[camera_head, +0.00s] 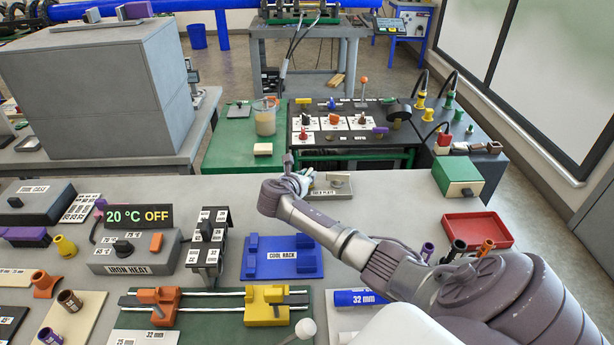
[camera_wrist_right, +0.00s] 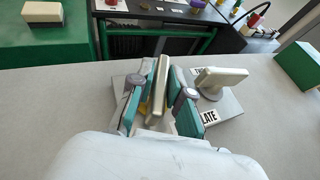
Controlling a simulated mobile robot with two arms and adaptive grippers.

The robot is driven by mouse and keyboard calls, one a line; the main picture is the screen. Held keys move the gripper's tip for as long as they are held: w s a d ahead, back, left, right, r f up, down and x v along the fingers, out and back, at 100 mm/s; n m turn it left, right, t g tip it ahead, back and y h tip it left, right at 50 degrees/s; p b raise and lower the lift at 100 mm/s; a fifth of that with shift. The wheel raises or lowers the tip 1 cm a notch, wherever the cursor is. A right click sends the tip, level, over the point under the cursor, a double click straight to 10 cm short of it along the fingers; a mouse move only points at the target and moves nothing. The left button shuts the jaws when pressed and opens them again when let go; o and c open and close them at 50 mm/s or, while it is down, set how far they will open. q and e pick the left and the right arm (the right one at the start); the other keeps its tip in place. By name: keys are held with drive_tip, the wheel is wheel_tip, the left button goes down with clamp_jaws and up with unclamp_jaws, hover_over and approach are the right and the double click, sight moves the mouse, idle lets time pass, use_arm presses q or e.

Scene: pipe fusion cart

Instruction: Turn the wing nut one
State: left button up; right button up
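A grey plate (camera_head: 344,193) lies near the far edge of the workbench. It also shows in the right wrist view (camera_wrist_right: 229,106), with two cream wing nuts, partly covered by my gripper. One wing nut (camera_wrist_right: 159,82) stands edge-on between the teal finger pads of my right gripper (camera_wrist_right: 160,84). The pads appear apart, with a gap visible beside the nut; contact at the far end is unclear. The other wing nut (camera_wrist_right: 222,76) is just right of the fingers, its wing lying crosswise. In the head view my right gripper (camera_head: 304,182) is small at the plate's left end. My left gripper is out of view.
A green box (camera_head: 458,176) and a red tray (camera_head: 477,231) are to the right on the bench. A blue cool rack (camera_head: 282,258) and the iron heat box (camera_head: 135,252) are nearer, at left. Bare bench surrounds the plate. A black control panel (camera_head: 352,122) stands beyond.

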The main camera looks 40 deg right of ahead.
clamp_jaws()
